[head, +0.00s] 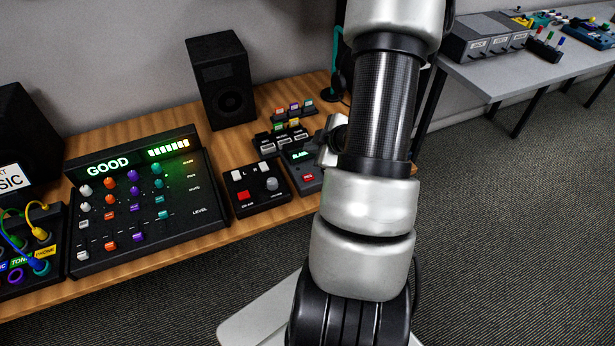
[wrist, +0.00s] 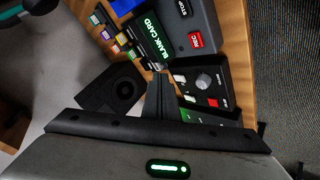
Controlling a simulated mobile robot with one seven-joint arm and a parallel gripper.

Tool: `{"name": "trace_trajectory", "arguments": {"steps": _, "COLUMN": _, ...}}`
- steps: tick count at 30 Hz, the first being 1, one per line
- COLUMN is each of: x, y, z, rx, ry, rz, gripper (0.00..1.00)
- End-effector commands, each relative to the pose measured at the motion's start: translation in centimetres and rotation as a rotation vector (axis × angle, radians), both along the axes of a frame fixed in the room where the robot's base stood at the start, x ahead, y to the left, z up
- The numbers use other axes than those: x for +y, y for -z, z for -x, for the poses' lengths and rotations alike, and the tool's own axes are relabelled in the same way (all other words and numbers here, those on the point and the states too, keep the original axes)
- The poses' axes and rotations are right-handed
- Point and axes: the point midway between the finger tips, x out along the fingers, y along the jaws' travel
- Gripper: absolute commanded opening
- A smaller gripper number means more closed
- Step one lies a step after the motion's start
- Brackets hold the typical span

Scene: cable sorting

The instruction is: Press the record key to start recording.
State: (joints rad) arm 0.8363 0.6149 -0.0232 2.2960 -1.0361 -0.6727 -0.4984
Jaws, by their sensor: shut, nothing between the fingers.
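The recorder (head: 302,164) is a dark box on the wooden desk, partly hidden by my arm in the head view. Its red REC key (head: 308,177) shows at the front. In the wrist view the red REC key (wrist: 195,40) sits beside a dark STOP key (wrist: 184,8). The recorder's green-lettered screen (wrist: 151,36) reads BLANK CARD. My gripper (wrist: 159,76) is shut and empty, its dark fingers pointing toward the recorder's edge, apart from the REC key in the picture. In the head view my arm hides the fingertips.
A small box with a grey knob and red key (head: 257,188) stands left of the recorder. A large mixer (head: 150,205) reading GOOD is further left. A black speaker (head: 222,85) stands behind. Small coloured blocks (head: 293,108) sit behind the recorder. Carpet (head: 500,230) lies open at right.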

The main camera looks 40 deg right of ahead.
Motion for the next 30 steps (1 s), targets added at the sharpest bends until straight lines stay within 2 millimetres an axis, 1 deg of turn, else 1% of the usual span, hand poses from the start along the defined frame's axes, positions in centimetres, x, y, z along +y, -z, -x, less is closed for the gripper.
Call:
{"name": "trace_trajectory", "arguments": {"steps": 5, "x": 0.0, "y": 0.1, "z": 0.0, "rx": 0.001, "ry": 0.001, "rz": 0.0, "gripper": 0.0}}
{"name": "trace_trajectory", "arguments": {"steps": 11, "x": 0.0, "y": 1.2, "z": 0.0, "rx": 0.001, "ry": 0.002, "rz": -0.001, "gripper": 0.0}}
{"name": "trace_trajectory", "arguments": {"steps": 17, "x": 0.0, "y": 3.7, "z": 0.0, "rx": 0.002, "ry": 0.002, "rz": -0.001, "gripper": 0.0}}
{"name": "trace_trajectory", "arguments": {"steps": 24, "x": 0.0, "y": 7.2, "z": 0.0, "rx": 0.001, "ry": 0.002, "rz": 0.0, "gripper": 0.0}}
{"name": "trace_trajectory", "arguments": {"steps": 27, "x": 0.0, "y": 8.2, "z": 0.0, "rx": 0.001, "ry": 0.002, "rz": 0.0, "gripper": 0.0}}
{"name": "trace_trajectory", "arguments": {"steps": 30, "x": 0.0, "y": 8.7, "z": 0.0, "rx": 0.001, "ry": 0.001, "rz": 0.0, "gripper": 0.0}}
